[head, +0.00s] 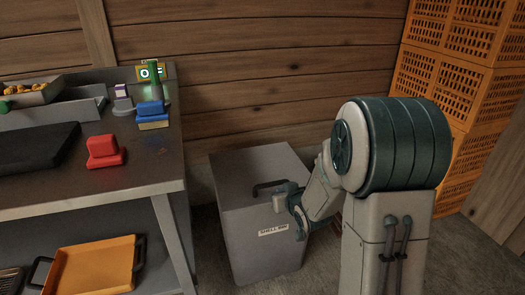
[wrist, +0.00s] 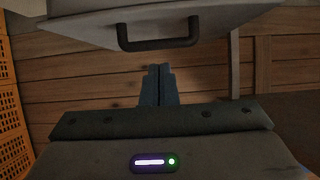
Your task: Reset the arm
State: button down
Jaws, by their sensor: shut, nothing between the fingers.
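My gripper (head: 297,208) is in front of the grey shell bin and close to its lid handle in the head view. In the wrist view my gripper (wrist: 157,82) shows its two dark fingers together, with nothing between them. The black bin handle (wrist: 158,42) is in front of the fingertips there, and I cannot tell how far off it is. The shell bin (head: 240,225) stands closed on the floor, with its handle (head: 270,187) on top and a "SHELL BIN" label on the front.
A grey workbench (head: 150,176) stands at the left with a red block-like item (head: 104,152), a blue item (head: 151,115) and a black mat (head: 38,146). An orange tray (head: 92,266) is on its lower shelf. Orange crates (head: 462,75) are stacked at the right. A plank wall closes the back.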

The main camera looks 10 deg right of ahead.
jog(key=s+d+r+g+h+p, duration=0.1)
jog(key=s+r+p, duration=0.3)
jog(key=r+p, duration=0.3)
jog(key=s+r+m+g+h+p, duration=0.1)
jog(key=s+r+g+p, duration=0.15)
jog(key=r+p, duration=0.4)
jog(key=s+d+r+g+h+p, duration=0.1)
jog(key=s+r+p, duration=0.35)
jog(key=r, duration=0.45)
jog(key=s+a+r+m+g+y+p, duration=0.1)
jog(key=s+r+g+p, duration=0.4)
jog(key=s+r+p, duration=1)
notch_tip(320, 180, up, 4)
jog(key=s+a, duration=0.1)
jog(key=s, duration=0.2)
